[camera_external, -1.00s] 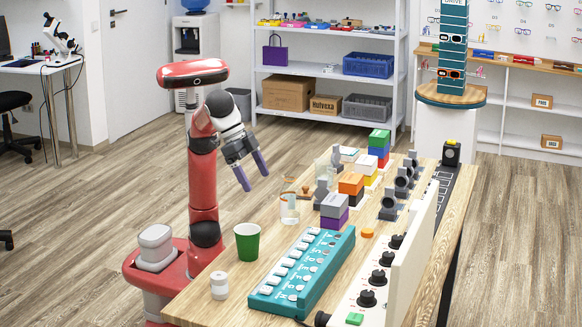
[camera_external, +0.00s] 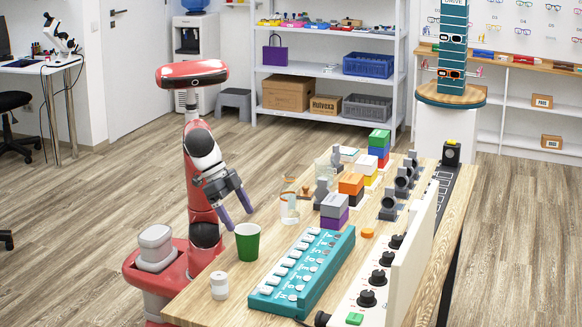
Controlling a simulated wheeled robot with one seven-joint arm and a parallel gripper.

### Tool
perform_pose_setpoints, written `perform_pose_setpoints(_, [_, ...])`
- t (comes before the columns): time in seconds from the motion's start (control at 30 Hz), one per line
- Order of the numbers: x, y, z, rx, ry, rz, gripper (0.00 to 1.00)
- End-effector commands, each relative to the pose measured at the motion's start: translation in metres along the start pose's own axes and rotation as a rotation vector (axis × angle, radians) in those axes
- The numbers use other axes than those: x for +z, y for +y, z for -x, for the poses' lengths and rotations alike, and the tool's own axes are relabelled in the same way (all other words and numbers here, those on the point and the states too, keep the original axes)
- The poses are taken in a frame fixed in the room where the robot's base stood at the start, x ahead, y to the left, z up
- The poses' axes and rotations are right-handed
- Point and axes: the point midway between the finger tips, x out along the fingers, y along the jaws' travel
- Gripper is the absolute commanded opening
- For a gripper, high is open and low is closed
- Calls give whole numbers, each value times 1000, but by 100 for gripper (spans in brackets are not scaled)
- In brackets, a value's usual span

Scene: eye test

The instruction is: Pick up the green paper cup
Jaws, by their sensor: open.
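The green paper cup (camera_external: 247,243) stands upright near the left edge of the wooden table, its white inside showing at the top. My gripper (camera_external: 240,220) is open and empty. Its two purple fingers point down, just above and behind the cup in the picture. One fingertip appears close to the cup's rim; I cannot tell the exact gap in depth.
A small white container (camera_external: 219,285) stands in front of the cup. A teal lettered rack (camera_external: 303,272) lies to its right. A clear glass (camera_external: 289,207) stands behind it to the right, with stacked boxes (camera_external: 334,212) beyond. Bare tabletop (camera_external: 270,262) lies between cup and rack.

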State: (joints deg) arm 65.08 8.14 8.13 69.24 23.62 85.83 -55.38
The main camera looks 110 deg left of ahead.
Motion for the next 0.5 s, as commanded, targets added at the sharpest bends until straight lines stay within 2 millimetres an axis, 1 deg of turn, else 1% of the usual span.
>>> perform_pose_setpoints(0.03, [1,-1,-7,-3,-2,0,89])
perform_pose_setpoints(0.3, [0,-2,-46,-4,-1,1,89])
perform_pose_setpoints(0.4, [0,-2,-54,-2,-1,0,89])
perform_pose_setpoints(0.5, [0,-2,-56,-1,-1,0,89])
